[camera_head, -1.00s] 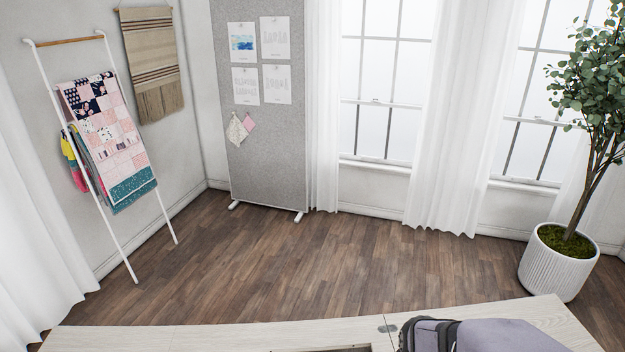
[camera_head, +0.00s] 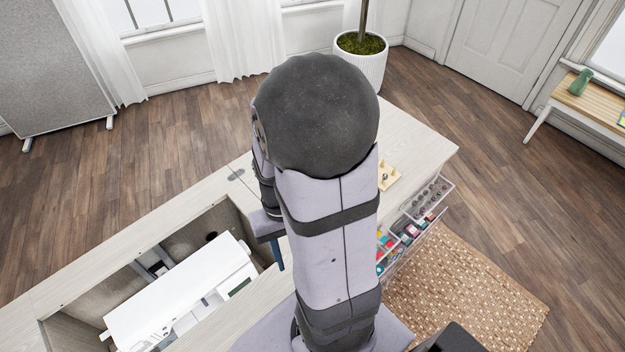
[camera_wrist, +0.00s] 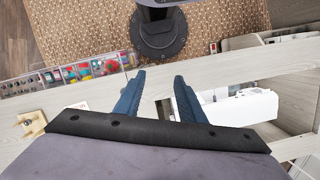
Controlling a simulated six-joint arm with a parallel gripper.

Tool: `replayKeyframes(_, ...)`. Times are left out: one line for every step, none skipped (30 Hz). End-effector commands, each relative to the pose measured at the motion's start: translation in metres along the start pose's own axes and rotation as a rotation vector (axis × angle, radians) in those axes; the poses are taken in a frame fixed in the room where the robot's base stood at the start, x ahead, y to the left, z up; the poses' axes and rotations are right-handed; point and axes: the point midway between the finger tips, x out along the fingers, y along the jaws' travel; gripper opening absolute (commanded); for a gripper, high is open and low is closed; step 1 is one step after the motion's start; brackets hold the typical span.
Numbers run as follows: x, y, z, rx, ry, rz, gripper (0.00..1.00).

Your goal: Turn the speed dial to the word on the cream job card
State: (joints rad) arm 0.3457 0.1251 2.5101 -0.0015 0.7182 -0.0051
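A white sewing machine (camera_head: 185,290) lies low in the cabinet's rectangular opening, left of my arm in the head view. It also shows in the wrist view (camera_wrist: 240,108), right of my gripper, partly covered by a finger. I cannot make out a speed dial on it. My gripper (camera_wrist: 157,92) is open, its two blue fingers apart with nothing between them, above the pale cabinet top (camera_wrist: 100,85). In the head view my arm hides most of it. A small pale card (camera_wrist: 76,106) shows partly behind my gripper; I cannot tell whether it is the job card or read any word.
Open drawers (camera_head: 408,229) with colourful spools and small parts stick out at the cabinet's right side. A wooden block with a metal knob (camera_head: 386,176) sits on the top near them. A woven rug (camera_head: 465,290) lies on the floor beyond. A potted tree (camera_head: 362,65) stands behind.

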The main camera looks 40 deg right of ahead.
Motion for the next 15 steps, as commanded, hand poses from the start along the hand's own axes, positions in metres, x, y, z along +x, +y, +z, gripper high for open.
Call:
replayKeyframes(0.022,0.014,-0.014,0.066,-0.024,-0.015,0.36)
replayKeyframes(0.028,0.022,-0.023,0.098,-0.03,-0.023,0.36)
replayKeyframes(0.037,0.033,-0.036,0.14,-0.036,-0.033,0.36)
replayKeyframes(0.043,0.041,-0.046,0.17,-0.037,-0.04,0.36)
replayKeyframes(0.049,0.051,-0.057,0.199,-0.037,-0.047,0.36)
replayKeyframes(0.057,0.064,-0.073,0.238,-0.034,-0.055,0.36)
replayKeyframes(0.062,0.074,-0.085,0.269,-0.029,-0.061,0.36)
replayKeyframes(0.067,0.085,-0.097,0.304,-0.024,-0.066,0.36)
replayKeyframes(0.071,0.098,-0.114,0.352,-0.013,-0.07,0.36)
replayKeyframes(0.073,0.108,-0.126,0.391,-0.002,-0.072,0.36)
replayKeyframes(0.074,0.117,-0.138,0.428,0.009,-0.073,0.36)
replayKeyframes(0.073,0.127,-0.154,0.479,0.027,-0.073,0.36)
replayKeyframes(0.07,0.134,-0.166,0.515,0.042,-0.073,0.36)
replayKeyframes(0.066,0.139,-0.178,0.551,0.059,-0.072,0.36)
replayKeyframes(0.058,0.146,-0.195,0.598,0.086,-0.072,0.36)
